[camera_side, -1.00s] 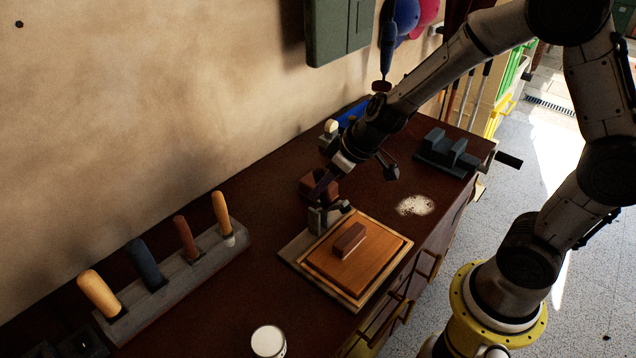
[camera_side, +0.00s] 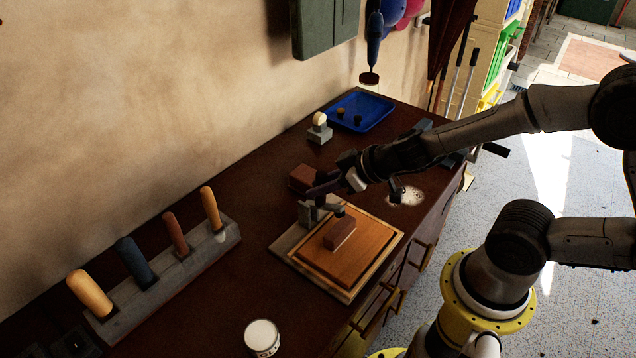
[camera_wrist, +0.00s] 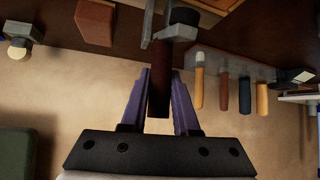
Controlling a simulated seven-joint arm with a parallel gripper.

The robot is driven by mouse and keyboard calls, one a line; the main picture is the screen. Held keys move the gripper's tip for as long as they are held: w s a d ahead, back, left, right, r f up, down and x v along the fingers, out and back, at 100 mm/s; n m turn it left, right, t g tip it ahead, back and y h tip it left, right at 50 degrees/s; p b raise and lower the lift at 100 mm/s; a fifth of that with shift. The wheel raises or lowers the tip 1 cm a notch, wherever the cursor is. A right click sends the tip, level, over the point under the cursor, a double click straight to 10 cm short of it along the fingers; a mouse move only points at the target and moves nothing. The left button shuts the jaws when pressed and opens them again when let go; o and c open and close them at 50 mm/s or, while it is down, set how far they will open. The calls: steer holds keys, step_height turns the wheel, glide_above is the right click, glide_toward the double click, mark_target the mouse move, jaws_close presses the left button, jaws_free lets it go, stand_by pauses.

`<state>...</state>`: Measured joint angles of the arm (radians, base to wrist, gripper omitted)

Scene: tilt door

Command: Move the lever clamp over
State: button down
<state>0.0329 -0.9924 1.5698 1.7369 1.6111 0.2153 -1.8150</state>
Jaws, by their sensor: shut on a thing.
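The lever clamp (camera_side: 308,214) is a grey metal bracket at the back left corner of a wooden panel (camera_side: 372,258). Its arm reaches over the panel's edge; I cannot tell whether its tip touches the panel. My gripper (camera_side: 322,186) is just above the clamp, with the forearm nearly level from the right. In the wrist view, the purple fingers of my gripper (camera_wrist: 158,78) are shut on the dark red lever handle (camera_wrist: 158,98), one on each side. The clamp's grey metal (camera_wrist: 180,28) shows beyond the handle. The fingers hide part of the lever in the side view.
A brown block (camera_side: 340,233) sits on the panel. A reddish block (camera_side: 302,178) stands close behind my gripper. A rack (camera_side: 165,278) of several handled tools is at left, a white tin (camera_side: 262,338) in front, a blue tray (camera_side: 362,110) at the back.

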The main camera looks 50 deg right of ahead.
steer(key=shift+s+t, duration=0.15)
steer(key=shift+t, duration=0.15)
stand_by(0.5)
steer(key=c, duration=0.7)
jaws_free()
steer(key=shift+o, duration=0.2)
steer(key=shift+s, duration=0.1)
steer(key=v, duration=1.3)
steer(key=shift+s+r, duration=0.15)
steer(key=shift+s, duration=0.15)
